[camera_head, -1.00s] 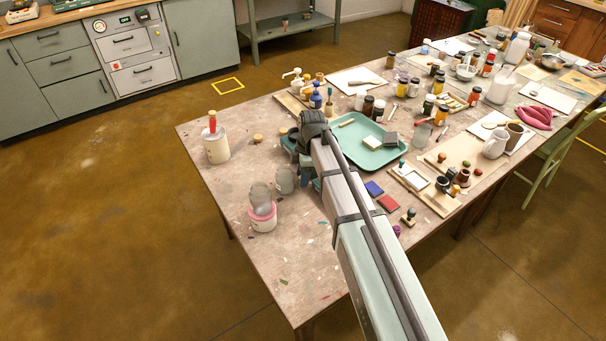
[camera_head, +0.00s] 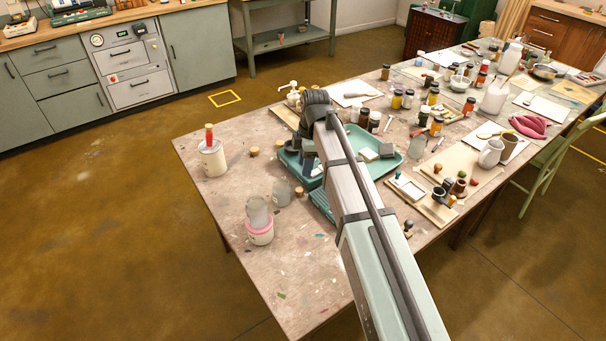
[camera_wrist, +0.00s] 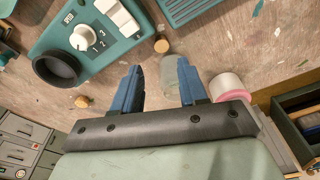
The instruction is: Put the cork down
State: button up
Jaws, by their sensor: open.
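A small cork (camera_head: 299,191) stands on the table just right of a clear glass jar (camera_head: 282,193). In the wrist view, this cork (camera_wrist: 162,45) appears just beyond my fingertips, beside the jar (camera_wrist: 172,72). My gripper (camera_wrist: 160,65) is open, with its two blue fingers apart and nothing held between them.
A teal device with a white knob (camera_wrist: 82,38) stands close to my gripper. A pink-rimmed jar (camera_head: 260,233) and a white pot with a red-handled tool (camera_head: 212,160) stand to the left. A teal tray (camera_head: 393,163) lies to the right. The front-left tabletop is mostly clear.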

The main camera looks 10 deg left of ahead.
aim_at(299, 189)
notch_tip(299, 189, up, 3)
jog(key=shift+w+d, duration=0.1)
jog(key=shift+d, duration=0.05)
jog(key=shift+r, duration=0.4)
jog(key=shift+c, duration=0.9)
jog(key=shift+s+a+f, duration=0.15)
jog(key=shift+a+f, duration=0.2)
jog(key=shift+f, duration=2)
jog(key=shift+s+a+f, duration=0.2)
jog(key=shift+a+f, duration=0.1)
jog(key=shift+f, duration=2)
jog(key=shift+s+a+f, duration=0.15)
jog(key=shift+a+f, duration=0.2)
jog(key=shift+f, duration=2)
grip_shut()
